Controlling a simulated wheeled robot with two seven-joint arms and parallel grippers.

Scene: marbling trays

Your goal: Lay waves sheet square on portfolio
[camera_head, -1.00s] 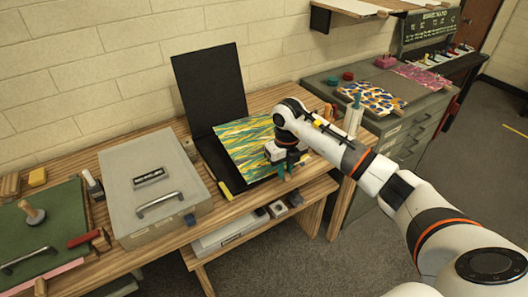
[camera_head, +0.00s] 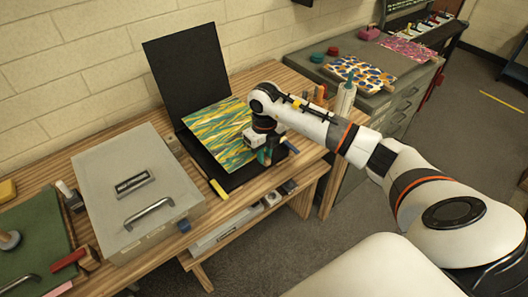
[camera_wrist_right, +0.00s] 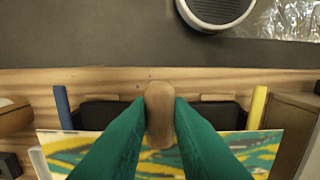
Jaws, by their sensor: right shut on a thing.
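The waves sheet (camera_head: 213,130), striped green, yellow and blue, lies over the base of the black portfolio (camera_head: 190,70), whose cover stands up at the wall. Black base shows along the sheet's left and near sides. Whether the sheet touches the base is unclear. My right gripper (camera_head: 268,155) is at the sheet's near right edge. In the right wrist view its green fingers (camera_wrist_right: 160,115) are closed on a tan grip (camera_wrist_right: 159,100) at the edge of the sheet (camera_wrist_right: 75,150). My left gripper is out of view.
A grey metal box (camera_head: 135,175) with a handle stands left of the portfolio. A yellow stick (camera_head: 218,188) lies at the portfolio's near edge. A white bottle (camera_head: 345,100) stands to the right. Other marbled sheets (camera_head: 362,75) lie on the grey cabinet. The bench front drops to a lower shelf.

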